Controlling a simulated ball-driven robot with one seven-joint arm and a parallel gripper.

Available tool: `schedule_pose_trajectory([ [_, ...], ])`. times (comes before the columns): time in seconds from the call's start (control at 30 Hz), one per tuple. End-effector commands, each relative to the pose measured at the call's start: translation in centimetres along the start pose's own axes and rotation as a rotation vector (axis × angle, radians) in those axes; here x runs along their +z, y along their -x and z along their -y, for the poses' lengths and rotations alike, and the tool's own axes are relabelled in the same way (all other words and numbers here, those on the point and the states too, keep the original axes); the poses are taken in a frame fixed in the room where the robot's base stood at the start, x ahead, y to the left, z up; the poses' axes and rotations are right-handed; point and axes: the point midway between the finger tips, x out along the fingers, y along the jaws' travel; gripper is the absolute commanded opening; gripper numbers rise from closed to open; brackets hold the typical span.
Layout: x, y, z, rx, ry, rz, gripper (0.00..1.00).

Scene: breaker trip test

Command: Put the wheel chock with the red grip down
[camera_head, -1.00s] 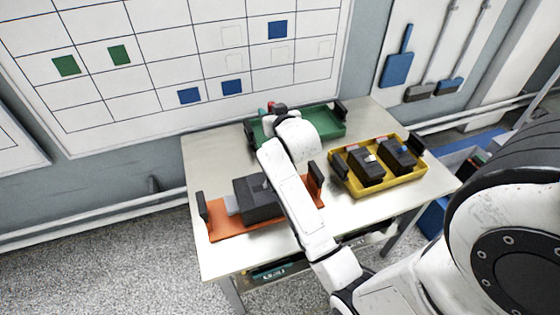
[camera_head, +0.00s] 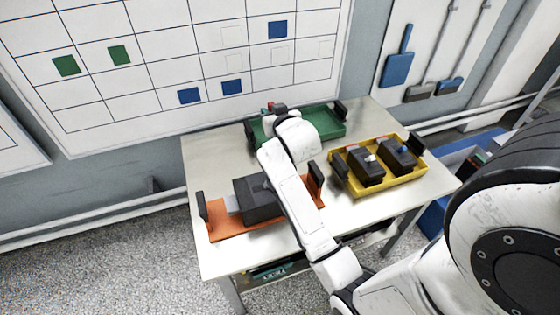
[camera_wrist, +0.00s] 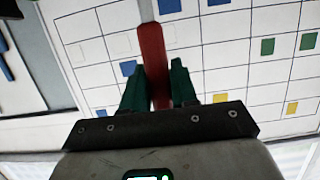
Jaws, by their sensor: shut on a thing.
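The wheel chock's red grip (camera_wrist: 153,62) shows as an upright red bar in the wrist view, between the two green fingers of my gripper (camera_wrist: 157,78). My gripper is shut on it. A pale grey part continues beyond the red towards the top of that view; the rest of the chock cannot be made out. In the head view my gripper (camera_head: 268,108) is at the back of the table, at the left end of the green tray (camera_head: 325,124), with a small spot of red at its tip. My own arm hides part of this area. I cannot tell whether the chock touches anything.
An orange tray (camera_head: 228,229) with a dark block (camera_head: 258,203) lies at the front left of the table (camera_head: 205,160). A yellow tray (camera_head: 372,190) at the right holds two dark blocks with white and blue tops. Black upright handles stand on the trays' ends. A gridded wall board (camera_head: 150,40) rises behind.

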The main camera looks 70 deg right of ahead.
Motion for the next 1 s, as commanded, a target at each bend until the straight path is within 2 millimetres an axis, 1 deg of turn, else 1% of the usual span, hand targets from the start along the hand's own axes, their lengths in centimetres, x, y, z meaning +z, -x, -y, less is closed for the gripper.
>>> schedule_pose_trajectory([
  [0.47,0.0,0.0,0.0,-0.001,0.000,0.001,0.00],
  [0.5,-0.4,0.1,0.0,-0.001,0.001,-0.008,0.00],
  [0.73,-0.5,0.1,0.0,-0.001,0.000,-0.008,0.00],
  [0.87,-1.4,0.3,0.0,0.000,0.000,-0.011,0.00],
  [1.0,-3.5,1.0,0.0,0.000,-0.001,-0.013,0.00],
])
